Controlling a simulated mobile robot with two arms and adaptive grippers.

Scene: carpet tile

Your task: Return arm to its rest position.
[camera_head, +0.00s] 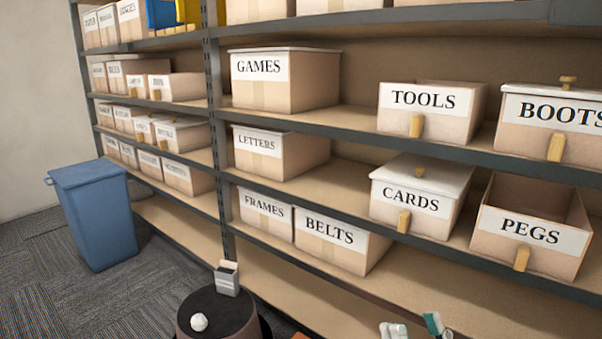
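My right gripper (413,329) shows only at the bottom edge, right of centre. Its two pale fingertips stand apart, the right one with a teal face, and no object shows between them. The rest of that gripper and its arm are below the picture. The fingertips appear in front of the lowest shelf; their distance from it is hard to tell. My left gripper is not in view.
Steel shelving with labelled boxes, such as the open PEGS box (529,231) and lidded CARDS box (416,197), fills the view. A blue bin (98,221) stands left.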

